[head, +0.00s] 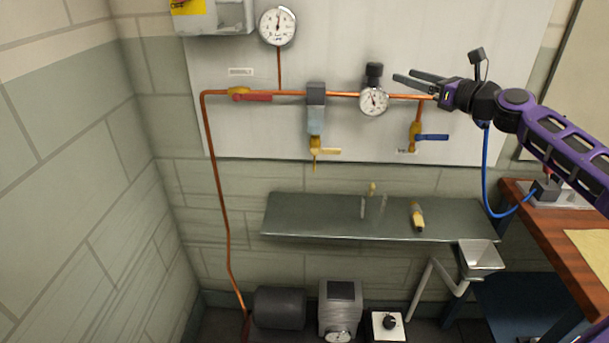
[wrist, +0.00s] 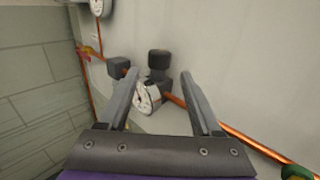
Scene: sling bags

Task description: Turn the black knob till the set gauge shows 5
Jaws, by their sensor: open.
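The black knob (head: 374,72) stands on top of the regulator on the copper pipe; in the wrist view the knob (wrist: 159,60) shows between and beyond the fingertips. The set gauge (head: 374,101), a round white dial, sits just below the knob. It also shows tilted in the wrist view (wrist: 146,97); its numbers are too small to read. My gripper (head: 404,76) is open and empty, just right of the knob in the head view, with its fingers pointing left. In the wrist view my gripper (wrist: 161,74) has its fingers on either side of the knob, apparently not touching it.
The copper pipe (head: 270,93) carries a red-handled valve (head: 252,97), a filter bowl (head: 315,121) and a blue-handled valve (head: 431,137). Another gauge (head: 277,26) hangs upper left. A grey shelf (head: 320,228) lies below. A wooden bench (head: 545,240) stands right.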

